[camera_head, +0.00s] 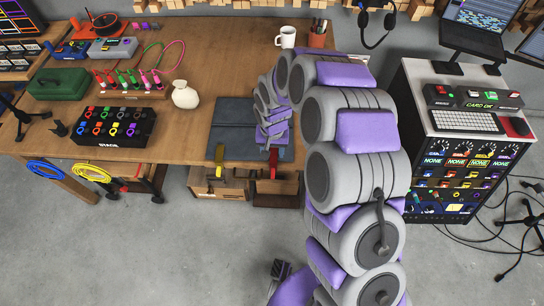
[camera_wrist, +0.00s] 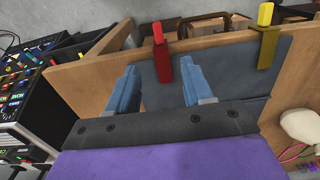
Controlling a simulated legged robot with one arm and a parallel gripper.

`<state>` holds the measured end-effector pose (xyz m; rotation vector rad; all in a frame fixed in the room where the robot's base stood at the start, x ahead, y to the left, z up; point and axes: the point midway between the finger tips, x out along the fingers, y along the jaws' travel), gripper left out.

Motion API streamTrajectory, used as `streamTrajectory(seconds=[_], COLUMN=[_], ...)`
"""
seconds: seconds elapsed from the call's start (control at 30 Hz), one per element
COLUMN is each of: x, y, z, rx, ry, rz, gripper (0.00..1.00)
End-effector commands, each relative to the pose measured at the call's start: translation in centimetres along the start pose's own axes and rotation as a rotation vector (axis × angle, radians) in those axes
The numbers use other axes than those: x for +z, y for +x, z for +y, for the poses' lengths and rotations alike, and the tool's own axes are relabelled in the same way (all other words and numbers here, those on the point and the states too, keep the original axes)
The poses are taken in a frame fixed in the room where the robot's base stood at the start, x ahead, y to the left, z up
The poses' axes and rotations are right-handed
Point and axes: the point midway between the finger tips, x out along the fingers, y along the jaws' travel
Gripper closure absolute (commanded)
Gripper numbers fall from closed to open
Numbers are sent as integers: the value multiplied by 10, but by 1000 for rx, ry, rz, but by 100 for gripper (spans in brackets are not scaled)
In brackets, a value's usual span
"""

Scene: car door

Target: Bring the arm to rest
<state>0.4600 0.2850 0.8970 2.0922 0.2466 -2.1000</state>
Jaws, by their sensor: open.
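My arm (camera_head: 350,175) reaches up from the bottom of the head view, arches over and bends down toward the workbench. My gripper (camera_head: 272,143) points down over the dark grey mat near the bench's front edge. In the wrist view my gripper (camera_wrist: 159,68) shows two blue fingers spread apart, with nothing held between them. A red clamp (camera_wrist: 161,52) stands beyond the gap between the fingers. In the head view the fingertips are partly hidden by the wrist, so contact with the mat cannot be told.
The wooden workbench (camera_head: 215,60) carries a dark mat (camera_head: 232,120), a white vase (camera_head: 185,95), a mug (camera_head: 287,37) and a black ring box (camera_head: 113,124). Yellow (camera_head: 220,158) and red clamps (camera_head: 273,162) grip its front edge. A control cabinet (camera_head: 455,150) stands right. Floor in front is clear.

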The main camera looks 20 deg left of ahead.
Motion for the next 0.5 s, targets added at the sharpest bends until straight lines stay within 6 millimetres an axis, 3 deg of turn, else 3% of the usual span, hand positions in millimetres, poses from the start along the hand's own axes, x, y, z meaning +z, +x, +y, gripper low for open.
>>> streamTrajectory(seconds=[0.2,0.5], x=[-1,0], y=[-22,-26], z=[-1,0], rx=[-1,0], ry=[1,1], rz=[1,-1], gripper=[49,49])
